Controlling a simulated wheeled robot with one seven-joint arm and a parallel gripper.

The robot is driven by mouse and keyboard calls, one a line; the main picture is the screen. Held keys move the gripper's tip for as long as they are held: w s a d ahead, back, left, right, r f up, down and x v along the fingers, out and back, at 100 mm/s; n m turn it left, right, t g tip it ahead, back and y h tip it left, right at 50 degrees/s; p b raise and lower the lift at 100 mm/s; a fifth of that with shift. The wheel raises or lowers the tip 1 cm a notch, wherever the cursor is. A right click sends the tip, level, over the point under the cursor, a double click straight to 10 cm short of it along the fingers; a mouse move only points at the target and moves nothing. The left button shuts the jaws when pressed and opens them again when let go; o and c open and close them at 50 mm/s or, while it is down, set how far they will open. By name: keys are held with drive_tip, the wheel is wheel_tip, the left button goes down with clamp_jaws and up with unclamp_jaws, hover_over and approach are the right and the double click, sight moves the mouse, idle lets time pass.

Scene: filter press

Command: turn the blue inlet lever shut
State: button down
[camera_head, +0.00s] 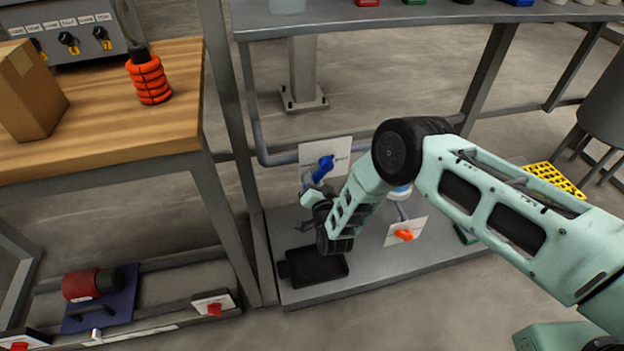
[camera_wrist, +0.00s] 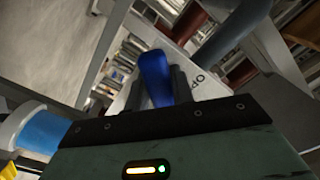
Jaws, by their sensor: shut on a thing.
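The blue inlet lever (camera_head: 323,168) stands in front of a white plate (camera_head: 341,153) on the lower shelf, tilted up to the right in the head view. My gripper (camera_head: 305,200) is just below and left of it there, partly hidden by my wrist. In the wrist view the blue lever (camera_wrist: 155,78) sits between the two dark fingers of my gripper (camera_wrist: 160,88). The fingers are shut on it. The lever's lower end is hidden behind the gripper body.
An orange lever (camera_head: 403,235) on another white plate lies to the right of my arm. A black tray (camera_head: 316,267) sits on the shelf (camera_head: 375,277) below my gripper. A grey pipe (camera_head: 275,158) runs left of the blue lever. The upper shelf (camera_head: 400,14) overhangs behind.

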drive_tip(key=shift+w+d+f+n+b, duration=0.1)
drive_tip(key=shift+d+f+n+b, duration=0.3)
drive_tip(key=shift+n, duration=0.7)
drive_tip(key=w+d+n, duration=0.2)
drive_tip(key=d+n, duration=0.5)
drive_tip(key=n, duration=0.7)
drive_tip(key=shift+r+n+b, duration=0.4)
drive_tip(key=shift+b, duration=0.05)
drive_tip(key=shift+d, duration=0.2)
drive_tip(key=c, duration=1.2)
unclamp_jaws()
drive_tip(key=shift+r, duration=0.15)
drive_tip(key=shift+s, duration=0.1)
drive_tip(key=p+v, duration=0.2)
drive_tip(key=v, duration=1.5)
